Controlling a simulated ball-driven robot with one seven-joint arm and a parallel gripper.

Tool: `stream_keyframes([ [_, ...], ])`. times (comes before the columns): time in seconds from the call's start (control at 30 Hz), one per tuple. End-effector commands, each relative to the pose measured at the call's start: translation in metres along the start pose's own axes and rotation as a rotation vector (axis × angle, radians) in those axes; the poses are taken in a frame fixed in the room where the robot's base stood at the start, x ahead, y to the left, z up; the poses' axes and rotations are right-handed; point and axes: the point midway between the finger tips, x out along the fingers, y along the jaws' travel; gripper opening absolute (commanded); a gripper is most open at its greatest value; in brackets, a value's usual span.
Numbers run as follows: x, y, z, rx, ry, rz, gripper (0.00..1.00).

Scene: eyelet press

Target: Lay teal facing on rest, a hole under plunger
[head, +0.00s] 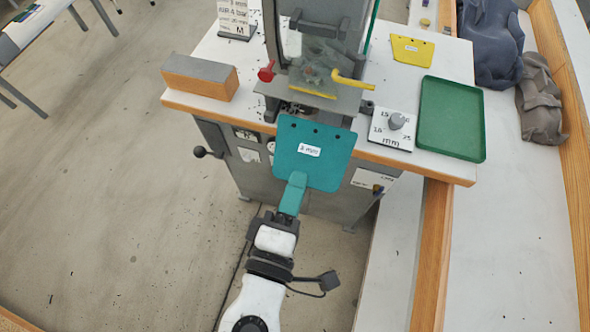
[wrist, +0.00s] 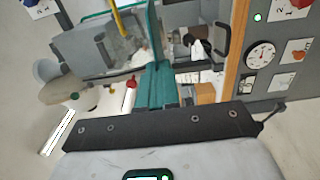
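The teal facing (head: 322,165) is a flat plate with a white label and several dark holes along its far edge. My gripper (head: 297,178) is shut on its near edge and holds it in front of the press (head: 320,30). The facing's far edge overlaps the grey rest (head: 345,104) in the head view; I cannot tell whether they touch. The plunger is hidden behind the cloudy guard (head: 318,62). In the wrist view the facing (wrist: 154,38) shows nearly edge-on beyond my gripper (wrist: 161,68).
A wood-and-grey block (head: 200,77) stands left on the white table. A red knob (head: 266,72) and yellow lever (head: 350,81) flank the guard. Right are a dial plate (head: 380,134), a green tray (head: 424,140) and a yellow facing (head: 411,48).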

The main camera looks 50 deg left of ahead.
Motion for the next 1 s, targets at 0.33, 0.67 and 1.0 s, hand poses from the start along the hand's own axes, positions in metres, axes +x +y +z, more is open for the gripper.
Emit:
stream_keyframes([
  [0.33,0.010,0.000,0.000,0.000,-0.001,0.002,0.00],
  [0.67,0.040,0.000,0.000,0.000,-0.002,0.001,0.00],
  [1.0,0.071,-0.001,0.000,0.000,-0.002,0.001,0.00],
])
